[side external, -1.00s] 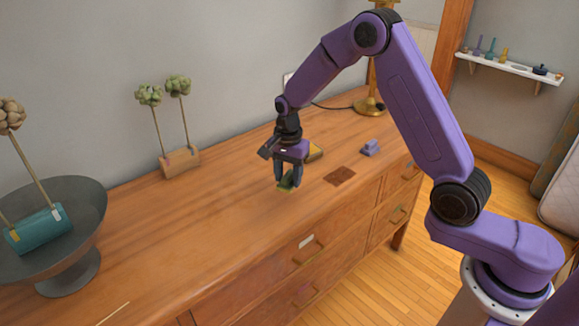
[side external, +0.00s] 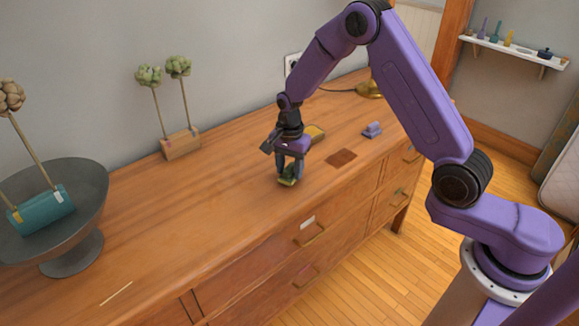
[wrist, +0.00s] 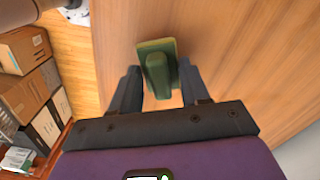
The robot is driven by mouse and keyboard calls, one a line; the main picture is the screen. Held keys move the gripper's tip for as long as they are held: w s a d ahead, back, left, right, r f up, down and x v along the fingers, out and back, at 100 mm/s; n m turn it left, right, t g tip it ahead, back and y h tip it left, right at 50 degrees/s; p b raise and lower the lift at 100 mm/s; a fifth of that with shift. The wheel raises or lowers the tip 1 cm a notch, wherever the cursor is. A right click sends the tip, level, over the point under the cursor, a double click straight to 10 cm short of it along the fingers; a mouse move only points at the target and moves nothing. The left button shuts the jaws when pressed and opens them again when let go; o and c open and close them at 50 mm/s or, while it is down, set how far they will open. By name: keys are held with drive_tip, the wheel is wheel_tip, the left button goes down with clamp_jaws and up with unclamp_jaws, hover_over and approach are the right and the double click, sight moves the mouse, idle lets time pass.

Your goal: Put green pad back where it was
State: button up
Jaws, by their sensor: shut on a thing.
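The green pad (side external: 287,182) has a flat base and a raised green grip. My gripper (side external: 290,174) points down and is shut on that grip. In the side view the pad is at or just above the dresser top; I cannot tell whether it touches. In the wrist view the pad (wrist: 168,47) shows between my two fingers (wrist: 160,88), with its base extending beyond the grip.
A wooden block with two pom-pom sticks (side external: 181,144) stands at the back left. A grey bowl (side external: 85,215) holds a teal block (side external: 41,210).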

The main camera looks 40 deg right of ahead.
drive_tip(key=shift+f, duration=0.6)
drive_tip(key=o, duration=1.3)
drive_tip(key=shift+c, duration=0.2)
wheel_tip(320, 180, up, 17)
drive_tip(key=s+a+r+n, duration=0.2)
drive_tip(key=s+a+n, duration=0.2)
drive_tip(key=s+n, duration=0.2)
drive_tip(key=s+d+f+n, duration=0.1)
drive_tip(key=s+d+n, duration=0.1)
drive_tip(key=s+n, duration=0.8)
drive_tip(key=s+d+n, duration=0.3)
drive_tip(key=s+n, duration=0.7)
drive_tip(key=s, duration=0.9)
drive_tip(key=shift+s+d+f, duration=0.15)
drive_tip(key=shift+s+f, duration=0.2)
drive_tip(key=shift+f, duration=0.05)
